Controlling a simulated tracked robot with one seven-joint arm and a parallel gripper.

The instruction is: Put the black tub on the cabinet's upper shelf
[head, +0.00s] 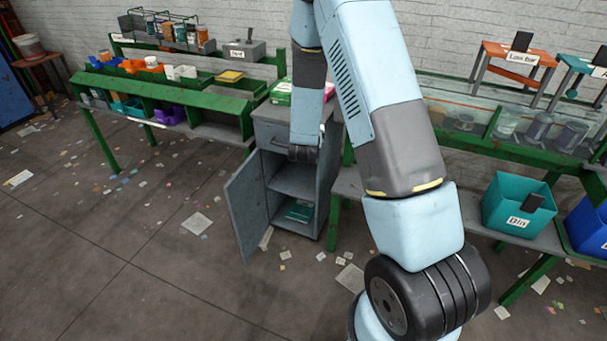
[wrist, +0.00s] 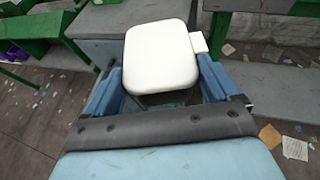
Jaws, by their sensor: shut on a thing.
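In the wrist view my gripper (wrist: 160,84) has its two blue fingers on either side of a tub with a white, rounded-square lid (wrist: 160,52). Only a little of its dark body shows below the lid, and I take it as the black tub. A small white tab shows at the lid's right edge. In the head view the grey cabinet (head: 266,134) stands open, its door (head: 248,208) swung out to the left. My arm's end hangs before its upper opening and hides the fingers and most of the tub. The upper shelf (head: 296,181) shows partly, its visible part bare.
A green item (head: 300,211) lies in the cabinet's lower compartment. Green boxes (head: 283,92) sit on its top. A green rack with bins (head: 200,105) stands left, and a bench with a teal bin (head: 520,203) stands right. Paper scraps litter the floor.

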